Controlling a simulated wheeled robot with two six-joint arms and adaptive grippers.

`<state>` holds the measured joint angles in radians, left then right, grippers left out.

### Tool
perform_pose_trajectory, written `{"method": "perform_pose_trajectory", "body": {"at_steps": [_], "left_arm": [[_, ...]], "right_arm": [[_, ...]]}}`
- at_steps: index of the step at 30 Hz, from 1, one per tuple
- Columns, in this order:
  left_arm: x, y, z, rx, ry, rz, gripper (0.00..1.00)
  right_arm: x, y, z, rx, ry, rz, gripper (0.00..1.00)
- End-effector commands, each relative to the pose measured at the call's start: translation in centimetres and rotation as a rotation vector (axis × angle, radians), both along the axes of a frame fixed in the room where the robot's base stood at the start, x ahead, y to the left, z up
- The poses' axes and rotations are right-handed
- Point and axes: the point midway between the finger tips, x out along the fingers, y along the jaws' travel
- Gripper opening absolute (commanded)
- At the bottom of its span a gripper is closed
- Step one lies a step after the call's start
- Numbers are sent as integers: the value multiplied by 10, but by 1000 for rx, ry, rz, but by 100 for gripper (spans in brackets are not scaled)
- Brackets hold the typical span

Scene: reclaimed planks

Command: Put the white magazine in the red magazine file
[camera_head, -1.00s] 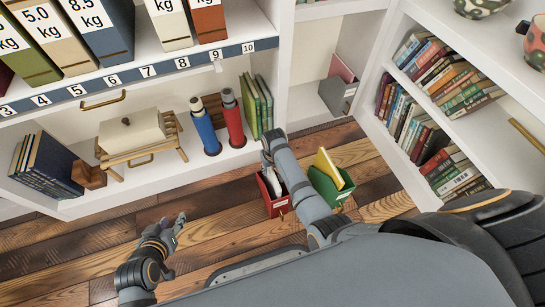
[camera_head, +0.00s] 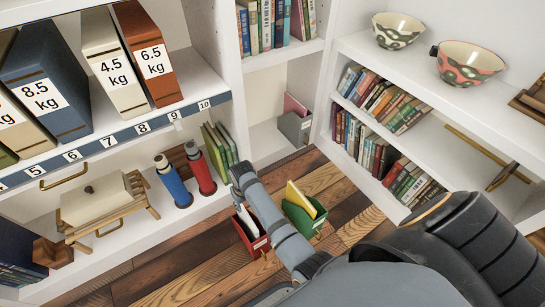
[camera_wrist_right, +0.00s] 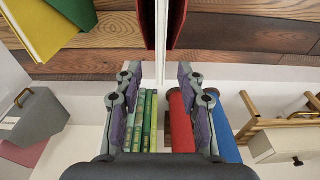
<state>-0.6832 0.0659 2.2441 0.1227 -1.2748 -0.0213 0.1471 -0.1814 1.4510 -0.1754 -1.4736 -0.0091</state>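The red magazine file (camera_head: 262,246) stands on the plank floor, and its red walls also show at the top of the right wrist view (camera_wrist_right: 148,22). The white magazine (camera_head: 248,222) stands upright inside the red file, its top showing above the rim. It shows as a pale strip between the red walls in the wrist view (camera_wrist_right: 161,25). My right gripper (camera_head: 239,173) is beyond the file, close to the low shelf. My forearm hides part of the red file. My left gripper is out of view.
A green magazine file (camera_head: 303,222) with a yellow magazine (camera_head: 301,200) stands right of the red one. A red bottle (camera_head: 201,170), a blue bottle (camera_head: 174,182) and green books (camera_head: 219,150) stand on the low shelf. A grey file (camera_head: 294,127) stands in the corner.

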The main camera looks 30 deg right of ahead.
Motion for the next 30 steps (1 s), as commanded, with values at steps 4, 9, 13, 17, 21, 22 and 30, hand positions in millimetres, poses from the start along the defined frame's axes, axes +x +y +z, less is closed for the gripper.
{"method": "perform_pose_trajectory", "body": {"at_steps": [4, 9, 13, 17, 21, 22, 30], "left_arm": [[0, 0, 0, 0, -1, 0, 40], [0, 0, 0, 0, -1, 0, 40], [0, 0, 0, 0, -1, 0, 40], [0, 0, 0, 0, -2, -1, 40], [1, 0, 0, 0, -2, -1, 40], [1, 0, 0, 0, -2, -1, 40], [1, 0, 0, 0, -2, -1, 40]], "right_arm": [[-60, -31, -19, 6, -27, -29, 39], [-148, -59, -5, 30, -100, -19, 39], [-190, -60, 17, 53, -138, 10, 39], [-205, -58, 30, 69, -157, 25, 39], [-205, -58, 31, 71, -160, 25, 39], [-205, -58, 31, 71, -160, 25, 39], [-205, -58, 31, 70, -159, 25, 39]]}}
